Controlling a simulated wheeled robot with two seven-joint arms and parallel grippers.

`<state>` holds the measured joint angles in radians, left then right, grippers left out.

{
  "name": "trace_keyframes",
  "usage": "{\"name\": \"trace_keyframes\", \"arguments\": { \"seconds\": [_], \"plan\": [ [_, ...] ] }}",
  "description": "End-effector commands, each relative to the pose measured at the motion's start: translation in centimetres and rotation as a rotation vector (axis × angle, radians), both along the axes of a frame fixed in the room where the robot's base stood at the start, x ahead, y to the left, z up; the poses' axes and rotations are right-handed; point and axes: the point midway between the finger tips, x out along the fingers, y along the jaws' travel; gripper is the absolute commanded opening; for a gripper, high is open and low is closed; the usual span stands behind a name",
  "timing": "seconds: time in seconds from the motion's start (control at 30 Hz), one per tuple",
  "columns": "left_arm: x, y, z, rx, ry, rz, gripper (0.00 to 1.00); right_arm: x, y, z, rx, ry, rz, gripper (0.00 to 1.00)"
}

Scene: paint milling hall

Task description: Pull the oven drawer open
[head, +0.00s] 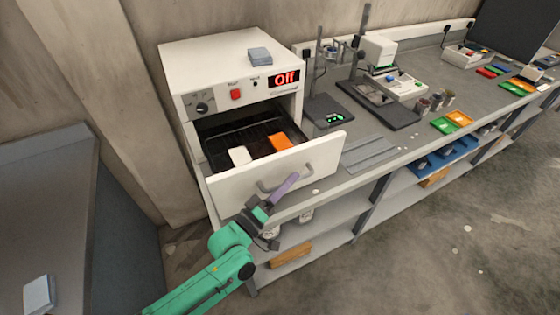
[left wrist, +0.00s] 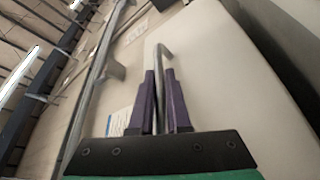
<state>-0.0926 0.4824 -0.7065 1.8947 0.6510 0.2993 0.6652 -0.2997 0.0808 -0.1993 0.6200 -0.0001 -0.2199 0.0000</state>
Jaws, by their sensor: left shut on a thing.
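The white oven (head: 225,62) stands at the left end of the bench, with a red display reading "Off". Its drawer (head: 232,194) is pulled out, and its inside shows. A white piece (head: 239,155) and an orange piece (head: 280,141) lie on the dark rack in it. My left gripper (head: 284,185) is at the drawer front, its purple fingers at the grey handle (head: 264,188). In the left wrist view the fingers (left wrist: 160,78) are shut around the handle bar (left wrist: 162,52). My right gripper is in neither view.
A grey block (head: 260,55) lies on the oven. The grey bench (head: 370,150) runs right with a dark tray (head: 372,104), a white device (head: 379,51) and coloured bins. Shelves are below the bench. A grey surface (head: 50,190) is at left. Floor at right is clear.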

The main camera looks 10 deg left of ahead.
Motion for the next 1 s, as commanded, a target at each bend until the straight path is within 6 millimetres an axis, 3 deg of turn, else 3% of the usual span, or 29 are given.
{"name": "trace_keyframes", "arguments": {
  "seconds": [0.53, 0.57, 0.6, 1.0],
  "plan": [
    [-1.0, -0.7, 0.1, -0.001, -0.002, -0.002, 0.0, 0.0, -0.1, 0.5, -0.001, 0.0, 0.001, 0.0],
    [-1.0, -0.7, 0.1, -0.001, -0.002, -0.002, 0.23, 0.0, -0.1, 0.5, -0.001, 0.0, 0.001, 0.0],
    [-1.0, -0.7, 0.1, -0.001, -0.002, -0.002, 0.27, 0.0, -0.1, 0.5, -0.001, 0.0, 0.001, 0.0],
    [-1.6, -0.1, -0.3, 0.0, 0.0, -0.001, 0.27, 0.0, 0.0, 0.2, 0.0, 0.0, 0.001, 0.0]
  ]
}}
